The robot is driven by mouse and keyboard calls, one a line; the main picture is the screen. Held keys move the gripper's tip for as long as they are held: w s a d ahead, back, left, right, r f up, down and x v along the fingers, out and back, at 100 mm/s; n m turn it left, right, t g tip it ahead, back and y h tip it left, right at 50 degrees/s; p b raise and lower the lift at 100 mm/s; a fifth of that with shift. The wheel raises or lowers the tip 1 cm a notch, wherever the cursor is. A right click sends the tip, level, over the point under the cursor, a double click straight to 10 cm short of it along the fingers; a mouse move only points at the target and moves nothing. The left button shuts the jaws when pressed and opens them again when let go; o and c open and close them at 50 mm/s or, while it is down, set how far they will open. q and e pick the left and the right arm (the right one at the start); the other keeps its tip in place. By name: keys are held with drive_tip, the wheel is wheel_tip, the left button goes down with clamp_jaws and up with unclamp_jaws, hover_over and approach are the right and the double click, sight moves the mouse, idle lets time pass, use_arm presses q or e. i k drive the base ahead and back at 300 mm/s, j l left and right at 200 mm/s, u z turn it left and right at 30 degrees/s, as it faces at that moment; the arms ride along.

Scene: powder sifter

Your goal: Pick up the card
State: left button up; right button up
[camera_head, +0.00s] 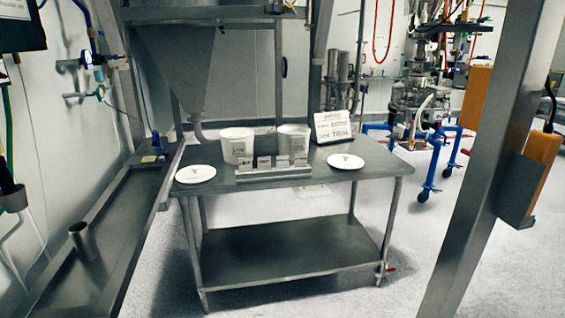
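Several small cards stand in a row in a metal holder (275,173) at the front middle of the steel table. One card (264,162) is near the middle of the row; their print is too small to read. A larger white sign card (332,126) with dark lettering leans upright at the table's back right. I cannot tell which of these is the task's card. Neither of my grippers shows in the head view.
The steel table (290,258) has a bare lower shelf. Two white buckets (237,146) (294,141) stand at its back. White round discs lie at the left (196,173) and right (346,161). A steel post (490,170) rises at right; a metal trough (110,235) runs along the left.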

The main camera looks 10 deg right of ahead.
sight(300, 160)
drive_tip(key=i+z, duration=0.25)
drive_tip(key=i+j+z, duration=0.25)
drive_tip(key=i, duration=0.15)
drive_tip(key=l+u, duration=0.15)
drive_tip(key=u, duration=0.3)
drive_tip(key=i+l+u, duration=0.25)
drive_tip(key=u, duration=0.2)
drive_tip(key=i+l+u, duration=0.2)
drive_tip(key=l+u, duration=0.25)
drive_tip(key=i+l, duration=0.1)
drive_tip(key=l, duration=0.25)
drive_tip(key=i+l+u, duration=0.1)
drive_tip(key=l, duration=0.25)
drive_tip(key=i+l, duration=0.1)
drive_tip(key=l, duration=0.25)
drive_tip(key=i+l+u, duration=0.1)
drive_tip(key=l, duration=0.25)
